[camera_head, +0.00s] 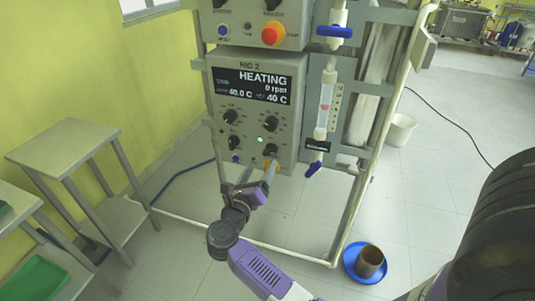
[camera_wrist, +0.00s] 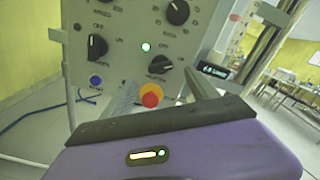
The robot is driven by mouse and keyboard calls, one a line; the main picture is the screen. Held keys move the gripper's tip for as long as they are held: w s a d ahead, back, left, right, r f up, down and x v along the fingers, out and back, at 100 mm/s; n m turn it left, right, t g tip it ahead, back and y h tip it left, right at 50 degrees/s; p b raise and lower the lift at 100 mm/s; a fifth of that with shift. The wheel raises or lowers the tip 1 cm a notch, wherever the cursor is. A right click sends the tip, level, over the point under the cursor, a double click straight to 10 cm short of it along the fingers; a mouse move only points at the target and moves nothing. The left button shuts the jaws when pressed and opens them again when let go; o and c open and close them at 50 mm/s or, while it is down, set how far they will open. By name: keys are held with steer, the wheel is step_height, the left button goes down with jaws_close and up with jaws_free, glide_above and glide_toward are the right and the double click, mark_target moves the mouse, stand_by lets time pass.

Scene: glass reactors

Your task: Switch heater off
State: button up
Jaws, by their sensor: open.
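The RIG 2 control box (camera_head: 255,105) reads HEATING, 0 rpm, 40.0 C and 40 C. A green light (camera_head: 260,139) glows on it, also in the wrist view (camera_wrist: 146,47). The lower right black knob (camera_head: 270,150) shows in the wrist view (camera_wrist: 160,64) just beyond my fingertips. The lower left knob (camera_head: 234,142) is also in the wrist view (camera_wrist: 97,48). The small knob labels are too blurred to read surely. My gripper (camera_head: 258,172) is open and empty at the panel's lower edge; its fingers spread below and either side of the lower right knob in the wrist view (camera_wrist: 159,80).
A red-and-yellow button (camera_wrist: 150,95) sits between my fingers, below the knob. A blue button (camera_wrist: 96,80) is left of them. A glass tube with blue valves (camera_head: 314,168) stands right of the box. A blue dish (camera_head: 351,265) holds a brown pot on the floor.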

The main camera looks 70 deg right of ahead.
mark_target(268, 153)
steer(key=d, duration=0.5)
steer(key=d+p, duration=0.1)
steer(key=d, duration=0.1)
steer(key=shift+w+d, duration=0.3)
steer(key=shift+d, duration=0.1)
steer(key=c, duration=1.4)
steer(key=shift+o, duration=0.2)
